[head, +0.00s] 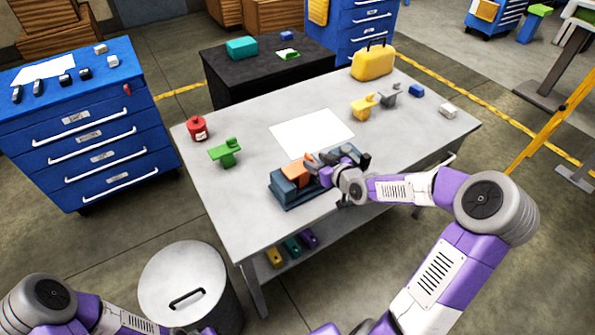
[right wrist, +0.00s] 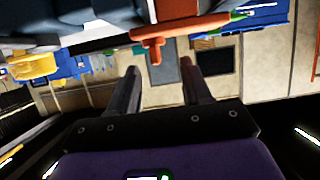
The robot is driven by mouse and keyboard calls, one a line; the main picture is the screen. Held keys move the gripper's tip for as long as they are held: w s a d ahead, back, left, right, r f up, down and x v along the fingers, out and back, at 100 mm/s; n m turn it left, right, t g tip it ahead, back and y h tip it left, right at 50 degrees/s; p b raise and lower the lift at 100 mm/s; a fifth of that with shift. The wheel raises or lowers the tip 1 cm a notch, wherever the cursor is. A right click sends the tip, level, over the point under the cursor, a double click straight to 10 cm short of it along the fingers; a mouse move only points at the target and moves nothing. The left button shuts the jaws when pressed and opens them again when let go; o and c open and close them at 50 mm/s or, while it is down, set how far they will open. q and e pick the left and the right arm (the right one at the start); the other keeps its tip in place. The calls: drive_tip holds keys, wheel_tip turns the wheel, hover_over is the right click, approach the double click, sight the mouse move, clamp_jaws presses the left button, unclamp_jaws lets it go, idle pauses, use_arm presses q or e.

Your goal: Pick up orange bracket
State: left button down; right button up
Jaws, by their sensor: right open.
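The orange bracket (head: 296,171) sits on the blue-grey jig block (head: 290,196) near the table's front edge. In the right wrist view, the orange bracket (right wrist: 151,43) appears upside down, its narrow part just beyond and between the fingertips. My right gripper (head: 317,166) is at the bracket's right side in the head view. In the right wrist view, its two fingers (right wrist: 163,75) are apart, with nothing held between them. The right gripper hides part of the jig. Contact with the bracket cannot be told. My left gripper is out of view; only part of the left arm shows.
On the grey table (head: 240,190) are a green bracket (head: 225,153), a yellow bracket (head: 363,106), a grey bracket (head: 389,95), a red can (head: 197,129) and a yellow case (head: 372,63). A white sheet (head: 311,133) lies behind the jig. The table's left front is clear.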

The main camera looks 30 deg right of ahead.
sight(312, 160)
drive_tip(key=shift+w+f, duration=0.25)
drive_tip(key=shift+w, duration=0.1)
drive_tip(key=b+x, duration=0.2)
drive_tip(key=x, duration=0.1)
drive_tip(key=shift+w+d+f, duration=0.1)
drive_tip(key=shift+w+f, duration=0.05)
drive_tip(key=shift+w, duration=0.25)
drive_tip(key=shift+w+f, duration=0.1)
drive_tip(key=shift+w, duration=0.35)
drive_tip(key=c, duration=0.8)
clamp_jaws()
drive_tip(key=shift+s+f, duration=0.15)
drive_tip(key=shift+f, duration=0.1)
